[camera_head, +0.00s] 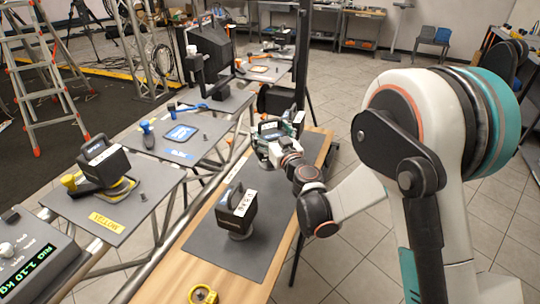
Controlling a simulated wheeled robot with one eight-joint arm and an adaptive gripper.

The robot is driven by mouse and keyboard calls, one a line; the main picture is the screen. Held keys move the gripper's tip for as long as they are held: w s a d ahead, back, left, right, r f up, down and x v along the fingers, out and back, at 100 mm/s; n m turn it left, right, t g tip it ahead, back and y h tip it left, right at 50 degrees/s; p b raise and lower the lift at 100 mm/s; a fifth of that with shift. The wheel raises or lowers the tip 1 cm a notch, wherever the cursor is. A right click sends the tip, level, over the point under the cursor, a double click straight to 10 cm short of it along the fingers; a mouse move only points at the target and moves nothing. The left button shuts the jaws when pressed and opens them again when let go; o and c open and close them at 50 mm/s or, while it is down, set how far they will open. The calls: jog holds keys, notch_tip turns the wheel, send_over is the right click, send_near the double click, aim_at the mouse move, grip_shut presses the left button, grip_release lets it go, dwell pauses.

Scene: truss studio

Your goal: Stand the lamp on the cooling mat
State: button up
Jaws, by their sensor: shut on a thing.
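My gripper (279,146) is at the far end of the wooden bench, shut on a dark, boxy lamp (268,128) with a white label. The gripper partly hides this lamp, and I cannot tell whether its base touches anything. A similar black lamp (236,208) with a white label stands upright on the dark grey mat (205,240) on the bench, nearer than my gripper. The lettering is too small to tell which surface is the cooling mat.
Another black lamp (104,160) stands on a grey panel with a yellow label (104,222) at left. A scale (35,255) with green digits is at lower left. A yellow tape roll (203,295) lies at the bench's near end. A ladder (38,75) stands at upper left.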

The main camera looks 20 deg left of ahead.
jog(key=shift+f+b, duration=1.2)
jog(key=shift+f, duration=2.25)
jog(key=shift+r, duration=0.1)
jog(key=o, duration=2)
jog(key=shift+d, duration=0.15)
